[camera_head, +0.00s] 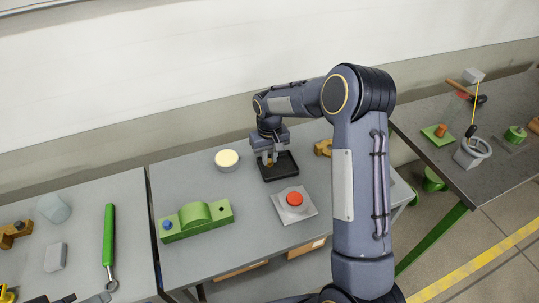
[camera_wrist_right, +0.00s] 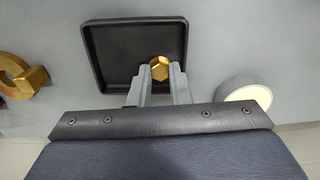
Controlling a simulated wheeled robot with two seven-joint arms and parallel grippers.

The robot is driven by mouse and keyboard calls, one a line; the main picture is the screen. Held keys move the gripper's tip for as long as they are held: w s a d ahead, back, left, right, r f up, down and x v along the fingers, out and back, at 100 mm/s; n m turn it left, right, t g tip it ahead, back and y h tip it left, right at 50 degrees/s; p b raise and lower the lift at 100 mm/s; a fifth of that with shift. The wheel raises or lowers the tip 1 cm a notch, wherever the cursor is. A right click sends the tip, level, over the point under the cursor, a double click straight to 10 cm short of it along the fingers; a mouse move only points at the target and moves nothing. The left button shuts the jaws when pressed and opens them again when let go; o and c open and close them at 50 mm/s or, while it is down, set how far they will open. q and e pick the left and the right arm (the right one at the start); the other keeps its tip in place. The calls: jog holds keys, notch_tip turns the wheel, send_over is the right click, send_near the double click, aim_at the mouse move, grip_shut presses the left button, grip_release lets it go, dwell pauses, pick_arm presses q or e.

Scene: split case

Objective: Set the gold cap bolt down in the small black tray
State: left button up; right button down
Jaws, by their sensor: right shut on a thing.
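The gold cap bolt (camera_wrist_right: 159,68) is between the fingers of my right gripper (camera_wrist_right: 160,78), its hexagonal head facing the wrist camera. In the head view my right gripper (camera_head: 268,160) points down over the small black tray (camera_head: 285,168), and a bit of the gold bolt (camera_head: 270,164) shows at the fingertips. In the wrist view the tray (camera_wrist_right: 95,50) lies behind the bolt, which is over the tray's near part. I cannot tell whether the bolt touches the tray floor. My left gripper is not in view.
A round lamp-like disc (camera_head: 227,159) stands left of the tray. A red button on a grey base (camera_head: 295,203) is in front. A green block with a blue knob (camera_head: 197,219) is front left. A gold part (camera_head: 323,148) lies right of the tray.

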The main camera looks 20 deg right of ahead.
jog(key=shift+f+b, duration=0.45)
jog(key=shift+f, duration=0.1)
jog(key=c, duration=1.3)
grip_release()
jog(key=shift+o, duration=0.2)
